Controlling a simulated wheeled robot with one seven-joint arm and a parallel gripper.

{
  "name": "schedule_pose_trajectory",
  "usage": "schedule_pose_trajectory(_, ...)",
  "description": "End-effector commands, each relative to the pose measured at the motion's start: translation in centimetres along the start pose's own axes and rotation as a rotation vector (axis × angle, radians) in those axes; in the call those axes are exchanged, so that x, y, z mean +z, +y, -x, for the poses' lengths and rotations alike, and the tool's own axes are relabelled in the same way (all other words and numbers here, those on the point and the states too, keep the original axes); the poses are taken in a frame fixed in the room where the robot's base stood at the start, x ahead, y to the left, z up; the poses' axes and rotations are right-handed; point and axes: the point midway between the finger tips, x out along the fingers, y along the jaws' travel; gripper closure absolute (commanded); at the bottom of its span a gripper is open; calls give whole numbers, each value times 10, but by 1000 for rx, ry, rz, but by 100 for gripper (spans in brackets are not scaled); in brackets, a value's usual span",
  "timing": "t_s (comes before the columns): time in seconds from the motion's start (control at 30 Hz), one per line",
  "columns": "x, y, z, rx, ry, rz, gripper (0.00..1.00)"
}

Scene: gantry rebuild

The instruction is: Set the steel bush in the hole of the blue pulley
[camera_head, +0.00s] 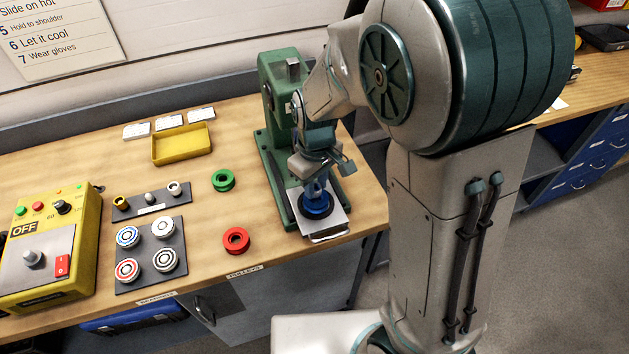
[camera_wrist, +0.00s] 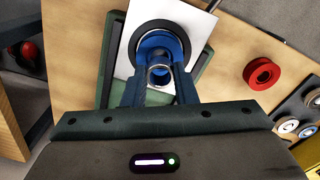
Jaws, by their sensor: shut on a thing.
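The blue pulley (camera_head: 316,211) lies on a black ring on the white plate of the green press. It also shows in the wrist view (camera_wrist: 152,42), partly hidden by my fingers and the bush. My gripper (camera_head: 315,188) points down over the pulley. In the wrist view its blue fingers (camera_wrist: 160,78) are shut on the steel bush (camera_wrist: 160,75), a short grey ring with its open end facing the camera. The bush overlaps the near part of the pulley in that view.
The green press (camera_head: 277,95) stands close behind my gripper. A green pulley (camera_head: 223,180) and a red pulley (camera_head: 236,241) lie to the left.

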Motion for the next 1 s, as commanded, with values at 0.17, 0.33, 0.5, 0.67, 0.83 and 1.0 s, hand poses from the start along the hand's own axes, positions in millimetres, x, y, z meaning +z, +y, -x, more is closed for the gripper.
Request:
schedule_pose_trajectory(0.17, 0, 0, -7, 0, -1, 0, 97)
schedule_pose_trajectory(0.33, 0, 0, -12, 0, 0, -1, 97)
schedule_pose_trajectory(0.5, 0, 0, -17, 0, 0, -1, 97)
schedule_pose_trajectory(0.67, 0, 0, -20, 0, 0, -1, 97)
schedule_pose_trajectory(0.83, 0, 0, -21, 0, 0, -1, 97)
schedule_pose_trajectory(1.0, 0, 0, -21, 0, 0, 0, 97)
